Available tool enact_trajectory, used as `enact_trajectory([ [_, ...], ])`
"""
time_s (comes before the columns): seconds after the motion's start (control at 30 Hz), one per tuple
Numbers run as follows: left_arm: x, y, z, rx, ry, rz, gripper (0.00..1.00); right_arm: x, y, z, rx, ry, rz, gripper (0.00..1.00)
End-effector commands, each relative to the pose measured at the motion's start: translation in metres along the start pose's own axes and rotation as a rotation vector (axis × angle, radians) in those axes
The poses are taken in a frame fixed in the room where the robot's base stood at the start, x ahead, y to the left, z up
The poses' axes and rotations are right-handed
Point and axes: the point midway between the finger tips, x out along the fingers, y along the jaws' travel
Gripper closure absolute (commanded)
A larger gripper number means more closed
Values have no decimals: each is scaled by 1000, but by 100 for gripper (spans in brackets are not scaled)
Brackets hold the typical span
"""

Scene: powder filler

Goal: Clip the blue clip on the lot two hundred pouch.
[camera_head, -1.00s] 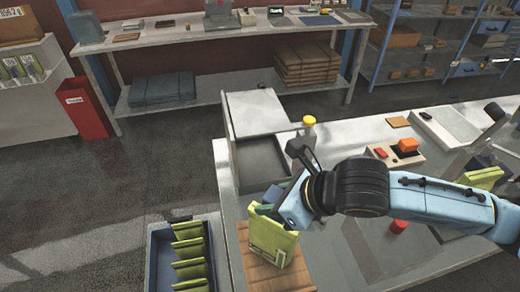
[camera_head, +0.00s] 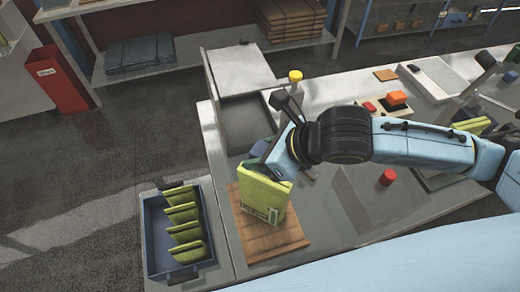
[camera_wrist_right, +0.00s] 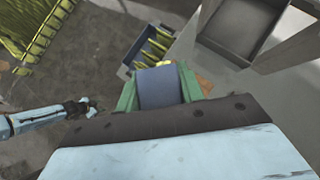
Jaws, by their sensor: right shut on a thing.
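A yellow-green pouch (camera_head: 262,200) with a printed label stands, slightly tilted, on a wooden board (camera_head: 285,240) in the head view. I cannot read its lot. My right gripper (camera_head: 277,166) is at the pouch's top edge. In the right wrist view it is shut on a dark blue piece, seemingly the blue clip (camera_wrist_right: 160,86), between its green fingers. Whether the clip grips the pouch is hidden. The head view does not show my left gripper; in the wrist view an arm, seemingly my left, ends in a dark gripper (camera_wrist_right: 82,107), too small to read.
A blue bin (camera_head: 154,238) with several green pouches stands left of the board. An open grey tray (camera_head: 246,128) lies behind it. A red knob (camera_head: 387,177) and a yellow-topped post (camera_head: 295,77) stand on the bench. A red bin (camera_head: 60,85) is on the floor.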

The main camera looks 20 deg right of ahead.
Motion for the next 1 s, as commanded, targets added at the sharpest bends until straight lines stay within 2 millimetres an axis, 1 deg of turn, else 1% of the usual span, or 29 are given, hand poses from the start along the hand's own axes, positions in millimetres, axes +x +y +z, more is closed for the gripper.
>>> enact_trajectory([
  [0.5,17,2,13,0,-17,2,49,20,0,-20,1,2,0,84],
  [1.0,27,2,14,1,-18,2,49,35,0,-36,0,1,0,84],
])
